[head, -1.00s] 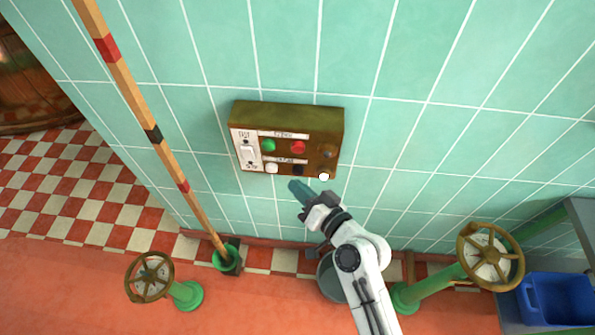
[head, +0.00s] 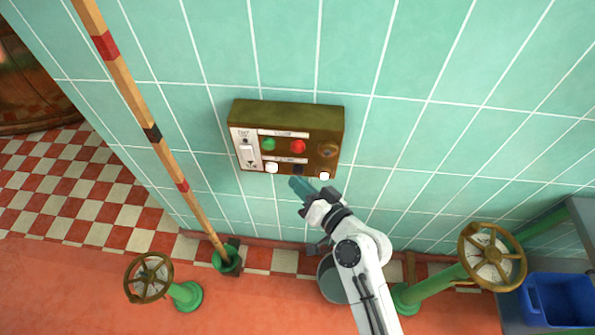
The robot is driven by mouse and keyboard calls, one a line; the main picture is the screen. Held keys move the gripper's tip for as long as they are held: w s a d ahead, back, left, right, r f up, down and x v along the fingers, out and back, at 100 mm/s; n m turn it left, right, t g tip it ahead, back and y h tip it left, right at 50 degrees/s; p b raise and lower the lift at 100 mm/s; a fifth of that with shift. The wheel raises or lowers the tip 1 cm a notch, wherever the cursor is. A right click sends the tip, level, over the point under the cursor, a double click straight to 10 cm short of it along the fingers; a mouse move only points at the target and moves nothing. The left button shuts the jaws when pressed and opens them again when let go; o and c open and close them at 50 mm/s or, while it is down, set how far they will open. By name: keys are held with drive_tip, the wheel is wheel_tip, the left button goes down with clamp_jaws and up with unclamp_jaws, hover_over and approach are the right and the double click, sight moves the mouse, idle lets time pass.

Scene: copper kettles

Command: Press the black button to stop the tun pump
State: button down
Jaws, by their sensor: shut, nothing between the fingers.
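A brown-green control box (head: 290,108) is fixed on the tiled wall. Its face carries a green button (head: 268,144), a red button (head: 298,146), a brownish knob (head: 327,151), white buttons at the lower left (head: 272,168) and lower right (head: 324,176), and a white switch plate (head: 246,150) on the left. The black button (head: 298,169) sits between the white ones in the lower row, below the red one. My gripper (head: 293,182) is shut and empty, its tip just below the black button in the picture. I cannot tell whether it touches the box.
A striped pole (head: 153,133) leans left of the box, its foot in a green holder (head: 227,256). Valve wheels stand at lower left (head: 149,278) and right (head: 491,257). A grey bucket (head: 331,280) is below my arm; a blue crate (head: 558,302) is far right.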

drive_tip(key=shift+w+b, duration=0.3)
drive_tip(key=shift+w, duration=0.15)
idle(0.6)
drive_tip(key=shift+s, duration=0.9)
drive_tip(key=s+p, duration=0.1)
drive_tip(key=s, duration=0.4)
drive_tip(key=shift+a+p, duration=0.1)
drive_tip(key=shift+p, duration=0.25)
idle(0.8)
